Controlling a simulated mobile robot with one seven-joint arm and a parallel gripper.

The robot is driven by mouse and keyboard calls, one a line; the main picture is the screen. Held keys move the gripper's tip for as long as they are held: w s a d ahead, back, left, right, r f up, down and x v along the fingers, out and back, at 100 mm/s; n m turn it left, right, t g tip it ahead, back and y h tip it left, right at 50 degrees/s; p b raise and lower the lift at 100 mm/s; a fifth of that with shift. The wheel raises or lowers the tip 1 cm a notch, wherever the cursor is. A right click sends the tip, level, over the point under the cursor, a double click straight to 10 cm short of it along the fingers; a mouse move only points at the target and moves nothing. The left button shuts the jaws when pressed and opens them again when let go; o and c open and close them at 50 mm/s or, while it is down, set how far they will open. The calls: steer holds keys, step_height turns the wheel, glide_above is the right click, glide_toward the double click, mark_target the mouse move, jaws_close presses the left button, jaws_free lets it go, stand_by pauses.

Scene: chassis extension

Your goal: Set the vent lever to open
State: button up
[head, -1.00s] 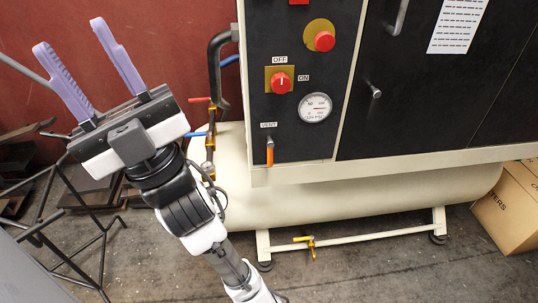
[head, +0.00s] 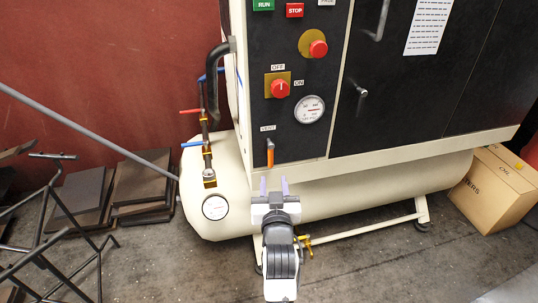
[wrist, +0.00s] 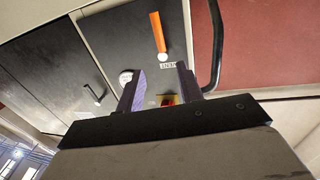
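The vent lever (head: 270,154) is an orange handle under the VENT label, low on the black panel of the compressor. It hangs pointing straight down. In the wrist view the orange lever (wrist: 158,34) shows beyond the fingers, near the top, with the VENT label beside its pivot. My gripper (head: 274,186) is below the lever in the head view, with its two purple fingers pointing up towards it. In the wrist view my gripper (wrist: 159,88) has its fingers spread apart with nothing between them. It does not touch the lever.
A red-and-yellow rotary switch (head: 280,88) and a pressure gauge (head: 309,109) are above the lever. The cream tank (head: 370,193) lies under the panel. Red and blue valve handles are on pipes at the left. A cardboard box (head: 493,190) stands at the right.

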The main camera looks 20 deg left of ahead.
mark_target(271, 153)
steer(key=p+x, duration=0.1)
steer(key=x, duration=1.1)
steer(key=shift+r, duration=0.1)
jaws_close()
